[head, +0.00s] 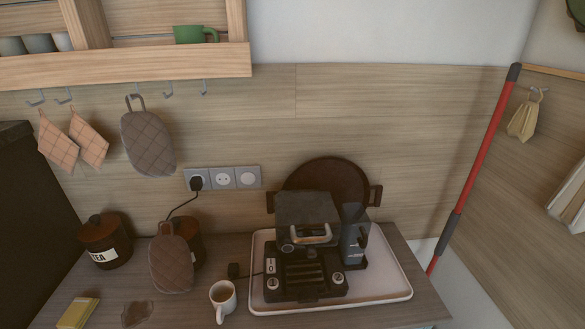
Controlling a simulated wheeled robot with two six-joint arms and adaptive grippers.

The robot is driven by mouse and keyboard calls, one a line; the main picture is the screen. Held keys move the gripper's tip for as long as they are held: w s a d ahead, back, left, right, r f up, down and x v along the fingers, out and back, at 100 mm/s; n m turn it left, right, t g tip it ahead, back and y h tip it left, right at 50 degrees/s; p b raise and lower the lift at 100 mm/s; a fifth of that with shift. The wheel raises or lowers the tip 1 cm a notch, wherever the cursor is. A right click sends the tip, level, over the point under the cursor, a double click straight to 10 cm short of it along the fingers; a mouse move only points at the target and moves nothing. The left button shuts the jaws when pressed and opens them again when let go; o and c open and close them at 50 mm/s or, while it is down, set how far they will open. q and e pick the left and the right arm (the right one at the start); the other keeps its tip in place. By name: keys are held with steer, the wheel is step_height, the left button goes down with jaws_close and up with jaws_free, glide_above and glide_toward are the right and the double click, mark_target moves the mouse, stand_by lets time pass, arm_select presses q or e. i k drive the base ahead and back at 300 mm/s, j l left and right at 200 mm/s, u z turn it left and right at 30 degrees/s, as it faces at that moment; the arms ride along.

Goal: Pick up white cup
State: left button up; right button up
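A white cup (223,299) stands upright on the wooden counter, left of the white tray. Its handle points toward the bottom of the picture, and its inside looks dark or brown. Neither of my grippers shows in the head view.
A dark coffee machine (305,257) stands on a white tray (393,292) close right of the cup. A yellow item (78,313) lies at the front left. Shelf and hooks hang above.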

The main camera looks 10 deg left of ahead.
mark_target(222, 295)
steer(key=u, duration=0.95)
steer(key=j, duration=0.35)
steer(key=i+l+z, duration=0.05)
